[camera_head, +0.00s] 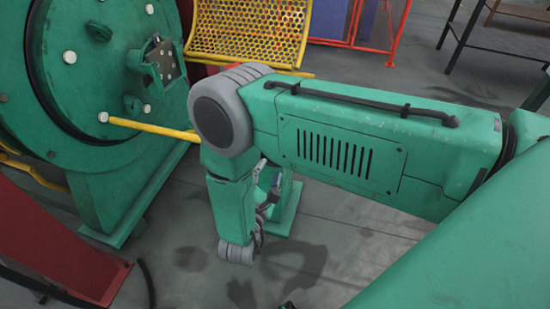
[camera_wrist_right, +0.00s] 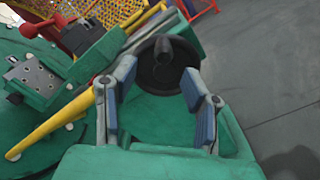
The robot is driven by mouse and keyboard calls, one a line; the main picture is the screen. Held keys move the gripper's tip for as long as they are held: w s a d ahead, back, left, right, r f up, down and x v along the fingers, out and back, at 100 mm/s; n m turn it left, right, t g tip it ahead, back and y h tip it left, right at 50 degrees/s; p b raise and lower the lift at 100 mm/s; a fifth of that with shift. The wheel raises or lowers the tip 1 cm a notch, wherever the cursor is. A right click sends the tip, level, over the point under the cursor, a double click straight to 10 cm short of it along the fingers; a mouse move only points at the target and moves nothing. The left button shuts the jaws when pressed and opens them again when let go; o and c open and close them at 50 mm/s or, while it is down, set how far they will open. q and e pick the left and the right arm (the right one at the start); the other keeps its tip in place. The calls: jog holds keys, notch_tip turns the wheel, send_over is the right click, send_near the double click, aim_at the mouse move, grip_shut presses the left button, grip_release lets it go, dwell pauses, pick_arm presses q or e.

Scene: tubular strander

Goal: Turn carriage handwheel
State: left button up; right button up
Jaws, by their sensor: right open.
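In the right wrist view, a dark round handwheel (camera_wrist_right: 150,72) with a stubby knob standing out from its face sits on a green housing (camera_wrist_right: 155,115). My right gripper (camera_wrist_right: 160,80) is open, its two blue-padded fingers pointing toward the handwheel, one toward each side of it. Nothing is gripped between the pads; I cannot tell whether the fingertips touch the rim. In the head view, my right gripper (camera_head: 267,193) hangs below the grey joint of my arm, partly hidden by it, and I cannot make out the handwheel there. My left gripper is not in view.
A large green disc (camera_head: 105,75) with pale bolts stands at the left. A yellow bar (camera_head: 150,128) runs from it toward my right arm. A yellow perforated guard (camera_head: 247,30) stands behind, and a red panel (camera_head: 55,245) at lower left. Grey floor (camera_head: 350,240) is open below my arm.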

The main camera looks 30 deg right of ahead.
aim_at(274, 161)
jog(key=x, duration=0.6)
jog(key=shift+s+d+f, duration=0.1)
jog(key=shift+d+f, duration=0.1)
jog(key=shift+d, duration=0.4)
jog(key=shift+a+r, duration=0.1)
jog(key=shift+a, duration=0.45)
jog(key=c, duration=0.3)
jog(key=shift+a+r, duration=0.1)
grip_shut()
jog(key=shift+s+d, duration=0.1)
jog(key=shift+d, duration=0.3)
